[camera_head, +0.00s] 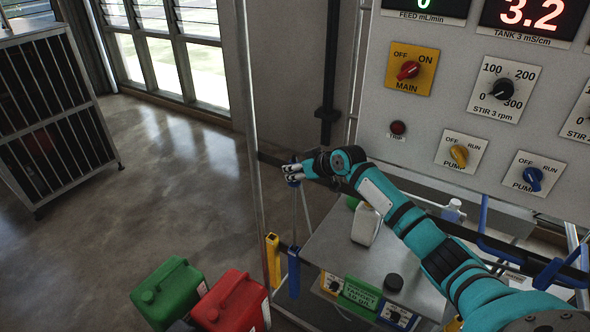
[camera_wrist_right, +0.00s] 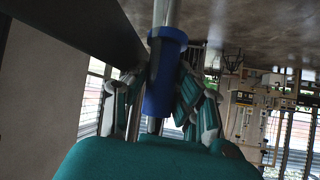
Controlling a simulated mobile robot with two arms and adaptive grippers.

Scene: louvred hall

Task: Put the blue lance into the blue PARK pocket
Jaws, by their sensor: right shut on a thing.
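My right gripper (camera_head: 293,174) is shut on the blue lance near the left end of the panel frame. The lance's blue grip (camera_head: 294,183) shows at the fingers, and its thin metal tube runs down from there. In the right wrist view the blue grip (camera_wrist_right: 166,75) sits between the fingers (camera_wrist_right: 160,100), with the metal tube beyond it. A blue upright holder (camera_head: 293,272), which looks like the blue PARK pocket, is below the gripper, beside a yellow one (camera_head: 272,260). I cannot tell whether the tube's lower end is inside the blue holder. My left gripper is not in view.
A grey bench top (camera_head: 335,245) holds a white jug (camera_head: 366,224) right of the holders. Green (camera_head: 168,292) and red (camera_head: 230,302) canisters stand below left. The control panel (camera_head: 460,90) rises behind my arm. The floor at left is clear up to a barred cabinet (camera_head: 55,110).

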